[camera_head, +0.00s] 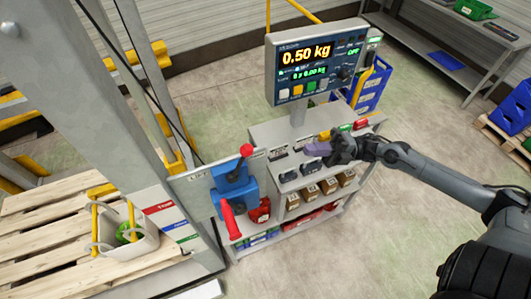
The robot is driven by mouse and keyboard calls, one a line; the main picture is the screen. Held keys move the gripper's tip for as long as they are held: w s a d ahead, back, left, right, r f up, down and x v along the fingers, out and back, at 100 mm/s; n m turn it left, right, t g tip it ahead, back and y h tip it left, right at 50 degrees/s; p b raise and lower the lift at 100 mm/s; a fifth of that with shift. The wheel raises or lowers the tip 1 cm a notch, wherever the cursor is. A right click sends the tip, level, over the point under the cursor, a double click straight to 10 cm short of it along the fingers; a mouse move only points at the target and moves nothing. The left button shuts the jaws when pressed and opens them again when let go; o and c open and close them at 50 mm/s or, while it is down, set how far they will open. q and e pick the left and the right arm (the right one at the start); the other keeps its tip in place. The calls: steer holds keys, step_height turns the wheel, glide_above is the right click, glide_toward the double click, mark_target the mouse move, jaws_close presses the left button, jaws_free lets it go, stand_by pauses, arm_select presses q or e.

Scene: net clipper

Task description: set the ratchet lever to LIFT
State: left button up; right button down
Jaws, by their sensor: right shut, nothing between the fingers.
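The blue ratchet body (232,187) is mounted beside a pale plate marked LIFT (197,178). A short lever with a red ball knob (247,150) points up and right from it. A longer red handle (231,220) hangs down from its front. My right gripper (334,151) reaches in from the right, well to the right of the ratchet and apart from it, over the top of the grey cart. It is shut. A small purple piece shows at its tip, but I cannot tell what it is. My left gripper is out of view.
A scale display (318,62) reading 0.50 kg stands on a post above the grey cart (268,131). Small brown boxes (310,191) fill its shelf. A white bucket (127,234) sits on a wooden pallet (40,207) at left. The floor at front right is clear.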

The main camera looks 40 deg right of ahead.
steer(key=shift+d, duration=0.1)
steer(key=shift+w+r, duration=0.1)
stand_by(0.3)
steer(key=p, duration=0.3)
glide_toward(239, 165)
step_height(239, 165, up, 6)
steer(key=w, duration=0.1)
steer(key=shift+w+a+p, duration=0.35)
steer(key=shift+w+a, duration=0.25)
steer(key=shift+a, duration=0.2)
steer(key=shift+a, duration=0.1)
